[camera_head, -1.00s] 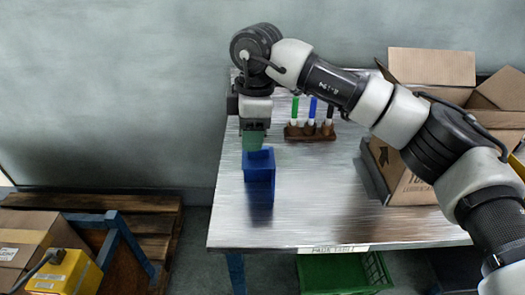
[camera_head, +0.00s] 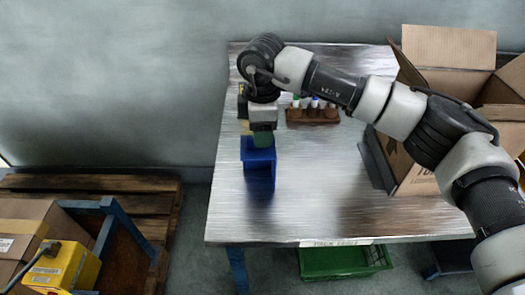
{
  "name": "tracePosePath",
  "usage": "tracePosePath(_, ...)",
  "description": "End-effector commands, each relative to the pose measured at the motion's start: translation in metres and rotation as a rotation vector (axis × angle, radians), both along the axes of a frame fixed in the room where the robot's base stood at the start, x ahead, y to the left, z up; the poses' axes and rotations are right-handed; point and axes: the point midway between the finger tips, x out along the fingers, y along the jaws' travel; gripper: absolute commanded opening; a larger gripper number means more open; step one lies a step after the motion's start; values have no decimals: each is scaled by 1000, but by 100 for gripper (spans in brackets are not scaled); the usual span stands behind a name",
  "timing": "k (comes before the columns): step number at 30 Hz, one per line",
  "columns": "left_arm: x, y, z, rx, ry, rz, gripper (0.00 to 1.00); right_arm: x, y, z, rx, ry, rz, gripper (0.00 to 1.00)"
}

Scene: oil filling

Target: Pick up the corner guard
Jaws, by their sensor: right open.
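The blue corner guard (camera_head: 259,169) stands on the metal table (camera_head: 320,215), near its left side. My right gripper (camera_head: 262,140) reaches over it from above, its green fingertips pointing down at the top of the guard. The fingers are open. The fingertips overlap the guard's upper edge in the head view, and I cannot tell whether they touch it or sit around its wall. My left gripper is out of view.
A wooden rack (camera_head: 313,117) with several coloured markers stands behind the guard. An open cardboard box (camera_head: 420,170) takes up the table's right side. A green crate (camera_head: 335,263) lies below the front edge. The table's front middle is clear.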

Motion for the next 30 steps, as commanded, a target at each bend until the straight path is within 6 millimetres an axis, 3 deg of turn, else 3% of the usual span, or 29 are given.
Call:
tracePosePath(6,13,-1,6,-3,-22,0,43,-1,-1,-24,0,1,0,47)
tracePosePath(13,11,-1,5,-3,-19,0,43,-1,-1,-26,0,-1,0,47)
tracePosePath(22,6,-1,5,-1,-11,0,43,-1,-1,-25,0,-1,0,2)
tracePosePath(30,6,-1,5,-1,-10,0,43,0,-1,-25,1,-1,0,0)
